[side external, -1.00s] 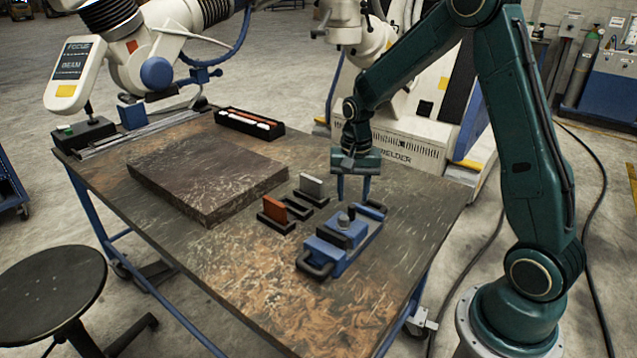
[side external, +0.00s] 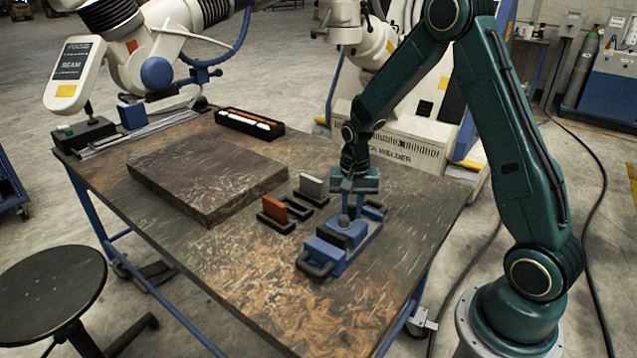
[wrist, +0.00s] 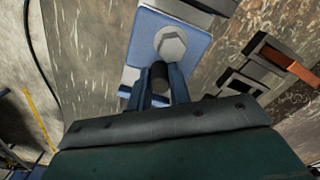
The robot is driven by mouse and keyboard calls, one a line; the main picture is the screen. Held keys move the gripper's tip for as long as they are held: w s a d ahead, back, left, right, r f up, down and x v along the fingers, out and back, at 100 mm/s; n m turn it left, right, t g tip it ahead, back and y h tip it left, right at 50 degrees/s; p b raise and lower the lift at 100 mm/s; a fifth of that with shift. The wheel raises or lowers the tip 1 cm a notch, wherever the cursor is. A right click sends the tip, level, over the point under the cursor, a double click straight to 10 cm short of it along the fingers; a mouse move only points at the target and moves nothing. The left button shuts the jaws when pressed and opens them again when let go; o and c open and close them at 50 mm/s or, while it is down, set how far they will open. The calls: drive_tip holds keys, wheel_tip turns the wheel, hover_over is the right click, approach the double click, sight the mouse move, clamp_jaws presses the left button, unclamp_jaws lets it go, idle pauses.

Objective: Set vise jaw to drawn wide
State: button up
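The blue vise (side external: 325,250) stands on the table's right side, with a dark jaw block on top and a grey handle hub that shows in the wrist view (wrist: 171,43). A dark upright handle knob (wrist: 159,74) sits beside the hub. My gripper (side external: 352,212) points down over the vise's back half. In the wrist view its two fingers stand close on either side of the knob and appear to press on it. The fingertips' exact contact is partly hidden. The jaw opening is hard to make out.
A holder with an orange block (side external: 275,208) and one with a grey block (side external: 311,185) stand left of the vise. A large dark slab (side external: 205,178) lies further left. A black tray (side external: 249,124) is at the back. The table's front is clear.

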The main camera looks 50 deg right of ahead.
drive_tip(key=shift+d, duration=0.1)
clamp_jaws()
drive_tip(key=shift+d, duration=2.7)
drive_tip(key=o, duration=0.9)
unclamp_jaws()
drive_tip(key=shift+c, duration=0.2)
drive_tip(key=shift+r, duration=0.1)
wheel_tip(320, 180, up, 14)
